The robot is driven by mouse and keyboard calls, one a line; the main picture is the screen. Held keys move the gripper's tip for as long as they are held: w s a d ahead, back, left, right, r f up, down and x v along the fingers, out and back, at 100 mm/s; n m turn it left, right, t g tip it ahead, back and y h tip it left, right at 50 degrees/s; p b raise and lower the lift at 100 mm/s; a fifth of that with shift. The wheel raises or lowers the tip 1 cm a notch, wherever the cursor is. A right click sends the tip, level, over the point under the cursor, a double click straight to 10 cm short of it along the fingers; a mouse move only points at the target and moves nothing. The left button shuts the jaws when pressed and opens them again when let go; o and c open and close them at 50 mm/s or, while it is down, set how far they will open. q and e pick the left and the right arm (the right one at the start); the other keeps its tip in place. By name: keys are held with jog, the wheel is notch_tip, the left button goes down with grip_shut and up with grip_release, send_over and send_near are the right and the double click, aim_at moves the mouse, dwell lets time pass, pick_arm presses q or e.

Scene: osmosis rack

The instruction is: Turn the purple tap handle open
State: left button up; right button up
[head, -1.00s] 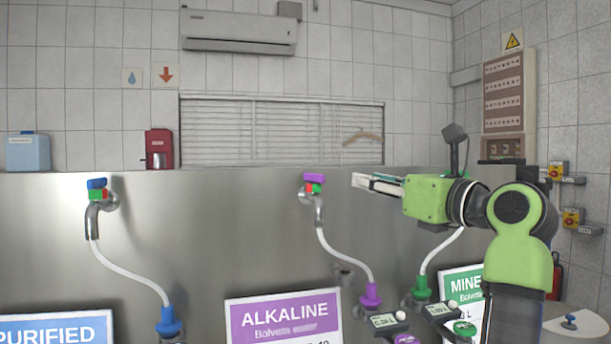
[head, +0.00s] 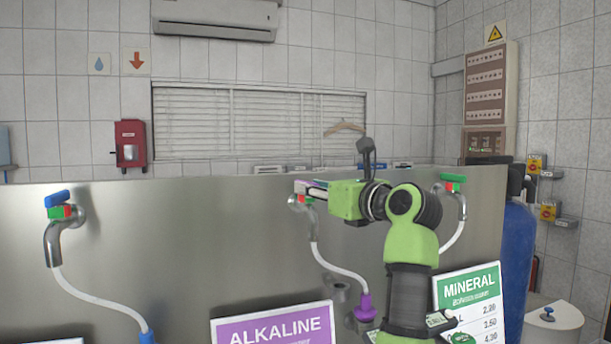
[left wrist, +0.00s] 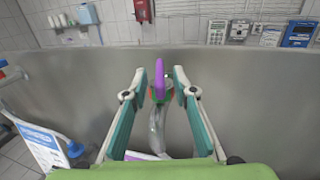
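The purple tap handle (left wrist: 159,80) stands upright in the left wrist view, above a red and green collar on a chrome spout (left wrist: 157,130). My left gripper (left wrist: 160,75) is open, with one finger on each side of the handle and small gaps showing between. In the head view my left gripper (head: 306,188) is at the top of the purple tap and mostly hides its handle. The chrome tap body (head: 312,222) shows below, with a white hose running down to a purple fitting (head: 364,307). My right gripper is not in view.
A blue-handled tap (head: 57,205) is to the left and a green-handled tap (head: 453,184) to the right, behind my arm. The steel panel (head: 190,245) backs them. An ALKALINE sign (head: 272,327) and a MINERAL sign (head: 470,300) stand below. A blue tank (head: 518,260) is at the right.

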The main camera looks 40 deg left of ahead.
pick_arm(q)
jog(key=shift+p+x, duration=0.35)
jog(key=shift+x, duration=0.7)
jog(key=shift+a+r, duration=0.15)
jog(key=shift+a, duration=0.1)
jog(key=shift+w, duration=0.1)
jog(key=shift+c, duration=0.4)
grip_shut()
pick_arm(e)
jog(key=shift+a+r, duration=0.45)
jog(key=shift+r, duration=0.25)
pick_arm(q)
jog(key=t+b, duration=0.1)
jog(key=m+t+h+b, duration=0.1)
jog(key=b, duration=0.1)
jog(key=shift+f+m+t, duration=0.3)
jog(key=shift+f+t, duration=0.05)
jog(key=shift+t, duration=0.05)
jog(key=shift+r+m+t+h+b, duration=0.2)
jog(key=shift+m+t+h+b, duration=0.25)
jog(key=shift+m+t, duration=0.3)
jog(key=shift+r, duration=0.1)
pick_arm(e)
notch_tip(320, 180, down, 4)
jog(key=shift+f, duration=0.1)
pick_arm(q)
jog(key=shift+o, duration=0.4)
grip_release()
